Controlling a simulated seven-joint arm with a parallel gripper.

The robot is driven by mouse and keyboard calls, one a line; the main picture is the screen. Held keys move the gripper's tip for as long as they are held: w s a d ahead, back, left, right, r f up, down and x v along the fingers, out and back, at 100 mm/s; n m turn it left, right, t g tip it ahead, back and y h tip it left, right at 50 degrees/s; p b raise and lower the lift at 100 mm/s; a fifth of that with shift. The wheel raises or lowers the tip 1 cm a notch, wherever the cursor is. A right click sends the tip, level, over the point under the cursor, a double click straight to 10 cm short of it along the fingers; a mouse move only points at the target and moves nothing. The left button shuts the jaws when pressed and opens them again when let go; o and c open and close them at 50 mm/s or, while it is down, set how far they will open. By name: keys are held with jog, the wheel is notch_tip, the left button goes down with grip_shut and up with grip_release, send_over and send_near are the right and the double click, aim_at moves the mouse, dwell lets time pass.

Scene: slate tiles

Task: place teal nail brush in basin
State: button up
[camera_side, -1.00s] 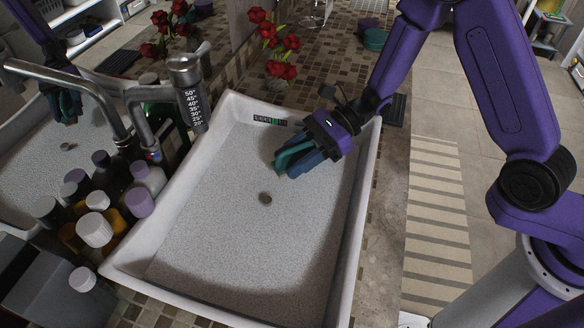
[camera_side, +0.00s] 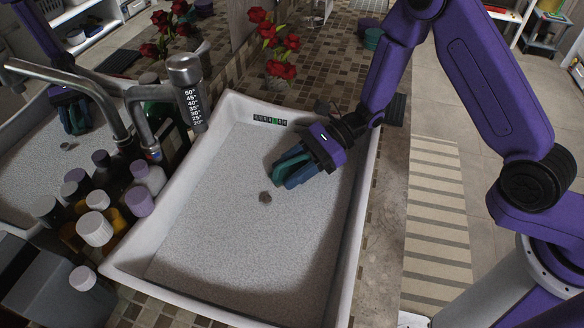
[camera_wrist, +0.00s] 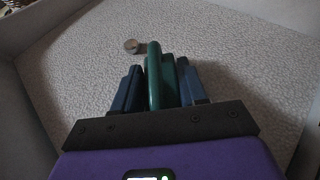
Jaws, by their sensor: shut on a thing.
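The teal nail brush (camera_side: 289,169) is between the blue fingers of my gripper (camera_side: 292,172), which is shut on it. In the wrist view the brush (camera_wrist: 155,78) stands upright between the two fingers of my gripper (camera_wrist: 160,88), and its end reaches past the fingertips. The white basin (camera_side: 133,258) has a speckled grey floor, and my gripper with the brush is inside its outline, low over the right part of the floor. I cannot tell whether the brush touches the floor. The drain (camera_side: 265,197) is just below and left of the brush, and it also shows in the wrist view (camera_wrist: 132,46).
A metal faucet (camera_side: 100,95) reaches over the left rim. Several bottles (camera_side: 98,200) crowd the ledge left of the basin. Red flowers (camera_side: 284,50) in a glass stand behind it. The front and middle of the basin floor are clear.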

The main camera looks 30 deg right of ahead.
aim_at(305, 159)
jog(key=shift+s+f, duration=0.2)
jog(key=shift+f, duration=0.3)
jog(key=o, duration=1)
jog(key=shift+d, duration=0.15)
jog(key=shift+o, duration=0.2)
jog(key=shift+w+r, duration=0.15)
jog(key=shift+r, duration=0.3)
jog(key=v, duration=0.3)
jog(key=shift+r, duration=3.7)
